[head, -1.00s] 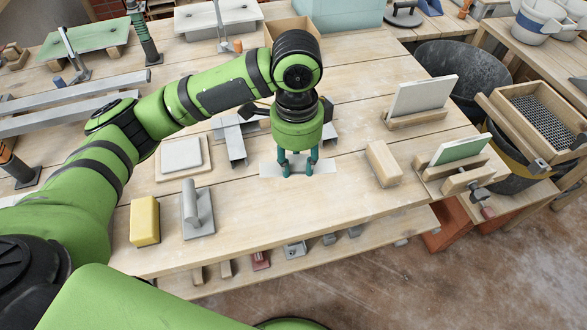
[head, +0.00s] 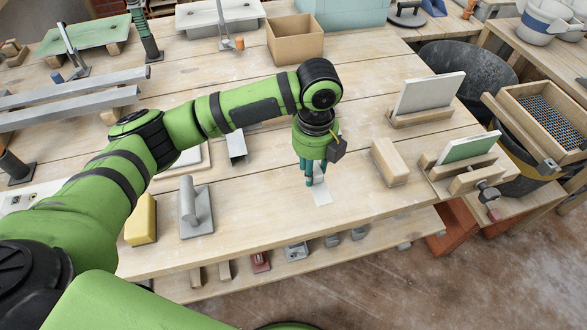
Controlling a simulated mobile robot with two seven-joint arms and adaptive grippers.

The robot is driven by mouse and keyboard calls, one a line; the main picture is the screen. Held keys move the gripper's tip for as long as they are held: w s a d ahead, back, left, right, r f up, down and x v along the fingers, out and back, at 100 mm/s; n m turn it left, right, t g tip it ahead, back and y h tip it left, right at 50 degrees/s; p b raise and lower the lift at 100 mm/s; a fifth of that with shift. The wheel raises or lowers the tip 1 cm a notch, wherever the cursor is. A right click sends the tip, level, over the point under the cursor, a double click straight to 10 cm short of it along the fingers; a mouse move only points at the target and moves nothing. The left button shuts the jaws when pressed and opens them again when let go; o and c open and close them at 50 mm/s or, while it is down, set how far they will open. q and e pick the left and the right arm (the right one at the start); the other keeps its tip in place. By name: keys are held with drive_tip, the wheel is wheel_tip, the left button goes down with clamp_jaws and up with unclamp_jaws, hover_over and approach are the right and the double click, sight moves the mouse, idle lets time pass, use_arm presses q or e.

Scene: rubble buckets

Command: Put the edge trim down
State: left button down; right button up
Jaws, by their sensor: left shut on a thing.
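The edge trim (head: 323,202), a thin pale grey strip, is in my left gripper (head: 316,183) over the front middle of the wooden workbench (head: 265,228). My left gripper points down and is shut on the trim. The strip runs roughly front to back in the picture, and the fingers hide part of it. It is close to the bench top; I cannot tell if it touches. My right gripper is not in view.
A wooden block (head: 389,163) lies right of the gripper. A metal channel piece (head: 236,148) lies behind left. A trowel-like float (head: 195,208) and a yellow sponge (head: 141,220) stand at front left. The bench between float and gripper is clear.

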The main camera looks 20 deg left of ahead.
use_arm(q)
hover_over(294, 182)
wheel_tip(294, 182, down, 3)
drive_tip(key=shift+p, duration=0.3)
wheel_tip(294, 182, down, 3)
drive_tip(key=shift+f+p, duration=0.1)
drive_tip(key=shift+p, duration=0.2)
drive_tip(key=shift+f, duration=0.45)
drive_tip(key=c, duration=0.8)
unclamp_jaws()
drive_tip(key=shift+f, duration=0.1)
wheel_tip(294, 182, up, 12)
drive_tip(key=shift+r+b, duration=0.15)
drive_tip(key=shift+b, duration=0.6)
